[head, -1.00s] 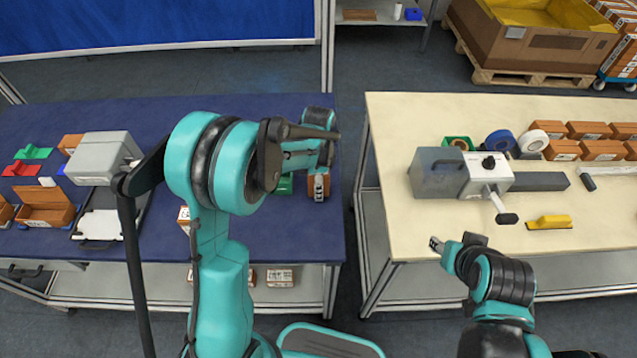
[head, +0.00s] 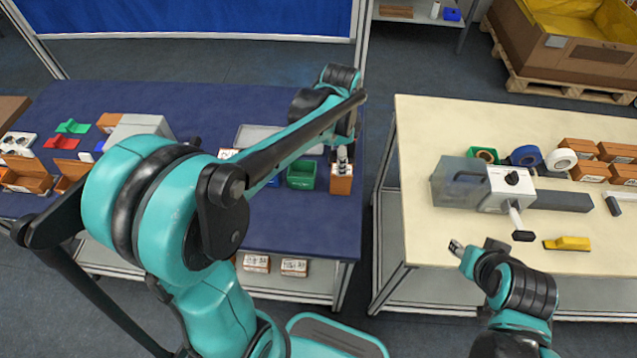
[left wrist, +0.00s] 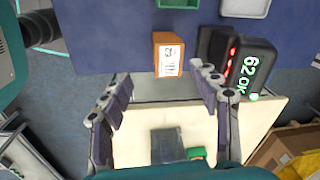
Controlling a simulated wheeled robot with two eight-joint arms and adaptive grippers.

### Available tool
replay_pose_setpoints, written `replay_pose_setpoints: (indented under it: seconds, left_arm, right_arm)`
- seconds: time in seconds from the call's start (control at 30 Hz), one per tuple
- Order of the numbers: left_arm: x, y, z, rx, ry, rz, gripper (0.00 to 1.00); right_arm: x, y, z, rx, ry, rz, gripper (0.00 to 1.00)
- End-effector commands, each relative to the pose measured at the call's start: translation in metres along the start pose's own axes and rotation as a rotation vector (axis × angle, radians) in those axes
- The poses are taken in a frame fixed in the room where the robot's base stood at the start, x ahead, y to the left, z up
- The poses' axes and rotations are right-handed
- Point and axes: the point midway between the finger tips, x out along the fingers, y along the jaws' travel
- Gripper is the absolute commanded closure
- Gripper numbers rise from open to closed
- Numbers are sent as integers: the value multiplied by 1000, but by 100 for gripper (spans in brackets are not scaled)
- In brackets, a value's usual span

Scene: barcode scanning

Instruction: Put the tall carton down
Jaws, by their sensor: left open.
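The tall carton (head: 341,186) is orange-brown and stands on the blue table near its right edge in the head view. In the left wrist view the carton (left wrist: 167,56) shows a white printed label and lies just beyond the fingertips, in line with the gap between the fingers. My left gripper (left wrist: 163,78) is open, with nothing between its fingers. In the head view the left gripper (head: 342,160) is at the carton's top; whether it touches is unclear. My right gripper (head: 456,248) is by the cream table's front edge; its jaws are too small to read.
A green bin (head: 301,175) stands left of the carton. A dark device with a lit display (left wrist: 245,65) is close beside the right finger in the left wrist view. The cream table (head: 420,215) across the gap holds a grey-and-white machine (head: 487,187) and a yellow tool (head: 567,243).

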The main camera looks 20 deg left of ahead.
Motion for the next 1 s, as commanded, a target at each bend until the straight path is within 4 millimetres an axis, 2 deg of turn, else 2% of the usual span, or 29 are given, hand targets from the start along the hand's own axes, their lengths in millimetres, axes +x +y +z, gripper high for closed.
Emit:
replay_pose_setpoints:
  seconds: [0.1,0.2,0.33,0.5,0.7,1.0]
  left_arm:
    - [-27,28,21,-205,58,-82,39]
    - [-42,51,37,-385,123,-145,39]
    - [-52,80,57,-617,224,-212,39]
    - [-52,111,78,-869,357,-263,39]
    - [-46,126,88,-1024,451,-281,39]
    - [-45,128,89,-1047,465,-282,39]
  right_arm:
    - [0,0,0,0,0,0,60]
    - [0,0,0,0,0,0,60]
    - [0,0,0,0,0,0,60]
    - [0,0,0,0,0,0,60]
    - [0,0,0,0,0,0,60]
    - [0,0,0,0,0,0,60]
